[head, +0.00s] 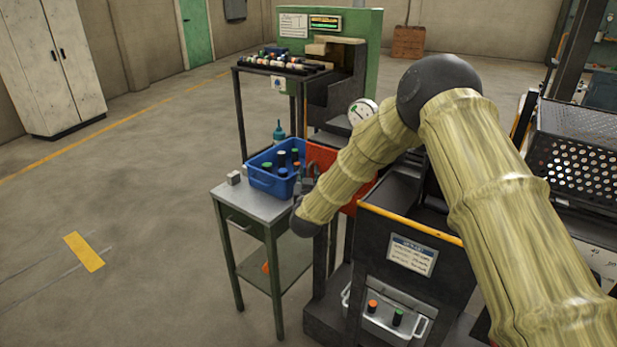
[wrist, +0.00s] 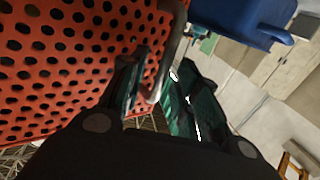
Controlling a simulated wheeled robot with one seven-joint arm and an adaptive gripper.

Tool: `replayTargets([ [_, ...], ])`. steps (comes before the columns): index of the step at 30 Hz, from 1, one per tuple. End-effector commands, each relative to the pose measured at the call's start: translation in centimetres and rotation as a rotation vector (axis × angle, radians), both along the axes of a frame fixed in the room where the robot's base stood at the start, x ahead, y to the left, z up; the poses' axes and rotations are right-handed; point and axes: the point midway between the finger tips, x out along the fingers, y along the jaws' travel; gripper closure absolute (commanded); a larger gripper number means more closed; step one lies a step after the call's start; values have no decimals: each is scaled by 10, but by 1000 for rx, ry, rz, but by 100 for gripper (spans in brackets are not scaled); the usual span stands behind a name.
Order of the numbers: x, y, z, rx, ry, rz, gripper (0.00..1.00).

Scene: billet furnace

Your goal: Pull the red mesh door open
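The red mesh door (head: 321,158) is in the middle of the head view, partly hidden behind my arm. In the wrist view the door (wrist: 70,65) fills the left side, with rows of dark holes. A grey bar handle (wrist: 171,55) runs along its right edge. My gripper (wrist: 163,75) is open, with one finger on either side of the handle. The handle lies closer to the left finger, and I cannot tell whether they touch. In the head view my gripper (head: 311,178) is small and dark beside the door's left edge.
A blue bin (head: 262,180) of several capped cylinders stands on a small metal table (head: 238,205) left of the door; the bin also shows in the wrist view (wrist: 235,18). A dark machine (head: 400,215) with a yellow edge stands below my arm. Open floor lies to the left.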

Motion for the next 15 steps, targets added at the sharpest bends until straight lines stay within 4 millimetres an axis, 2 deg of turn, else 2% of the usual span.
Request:
replayTargets([
  [3,0,0,0,0,0,0,68],
  [9,0,0,0,0,0,0,100],
  [15,0,0,0,0,0,0,100],
])
